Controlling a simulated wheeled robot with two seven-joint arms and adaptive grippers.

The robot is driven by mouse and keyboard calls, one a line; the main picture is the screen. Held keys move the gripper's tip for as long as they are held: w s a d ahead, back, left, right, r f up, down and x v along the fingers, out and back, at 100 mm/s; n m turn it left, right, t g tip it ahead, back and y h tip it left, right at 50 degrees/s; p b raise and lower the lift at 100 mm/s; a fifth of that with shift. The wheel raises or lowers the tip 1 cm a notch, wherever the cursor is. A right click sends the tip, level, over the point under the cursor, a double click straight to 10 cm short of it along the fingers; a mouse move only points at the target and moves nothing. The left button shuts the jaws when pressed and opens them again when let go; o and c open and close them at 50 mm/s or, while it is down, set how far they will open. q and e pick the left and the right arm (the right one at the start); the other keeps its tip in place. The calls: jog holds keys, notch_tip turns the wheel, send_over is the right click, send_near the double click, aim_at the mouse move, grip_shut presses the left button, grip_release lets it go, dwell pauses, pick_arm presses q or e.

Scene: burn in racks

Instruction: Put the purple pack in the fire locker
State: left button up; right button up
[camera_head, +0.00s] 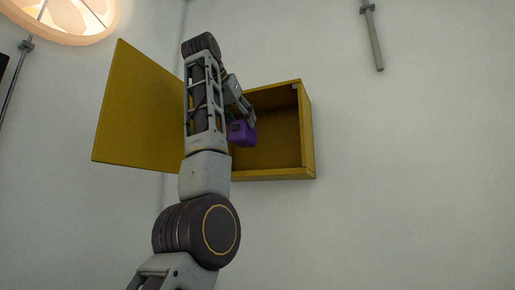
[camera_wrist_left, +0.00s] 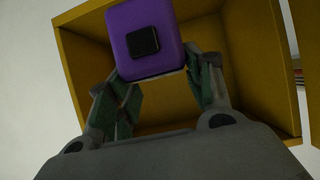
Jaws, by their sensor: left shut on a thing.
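The purple pack (camera_head: 243,134) is held at the tips of my left gripper (camera_head: 248,119), in front of the open yellow fire locker (camera_head: 308,130). In the left wrist view the purple pack (camera_wrist_left: 149,38), with a dark square on its face, sits between the two fingers of my left gripper (camera_wrist_left: 155,75). The yellow locker walls (camera_wrist_left: 84,75) show around and behind it. The locker's yellow door (camera_head: 135,110) stands swung open to the left. My left arm hides part of the door and the locker's left side. My right gripper is in neither view.
The locker is mounted on a pale wall (camera_head: 410,170). A lit round lamp (camera_head: 65,18) hangs at the upper left. A grey pipe (camera_head: 372,38) runs on the wall at the upper right. The visible locker interior looks empty.

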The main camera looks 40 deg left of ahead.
pick_arm(q)
jog(key=shift+w+a+r+p, duration=0.1)
jog(key=shift+w+a+p, duration=0.1)
jog(key=shift+w+p, duration=0.4)
jog(key=shift+w+a+r+p, duration=0.1)
jog(key=shift+w+a+p, duration=0.05)
jog(key=shift+w+p, duration=0.4)
jog(key=shift+w+a+p, duration=0.15)
jog(key=shift+w+p, duration=0.35)
jog(key=shift+w+a+p, duration=0.15)
jog(key=shift+w+p, duration=0.3)
jog(key=shift+w, duration=0.05)
jog(key=p+x, duration=0.3)
jog(key=x, duration=0.6)
jog(key=shift+w+a+r, duration=0.2)
jog(key=shift+w+a, duration=0.05)
jog(key=shift+w, duration=0.1)
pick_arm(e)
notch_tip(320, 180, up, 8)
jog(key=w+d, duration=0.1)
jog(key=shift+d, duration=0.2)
pick_arm(q)
jog(key=shift+f, duration=0.1)
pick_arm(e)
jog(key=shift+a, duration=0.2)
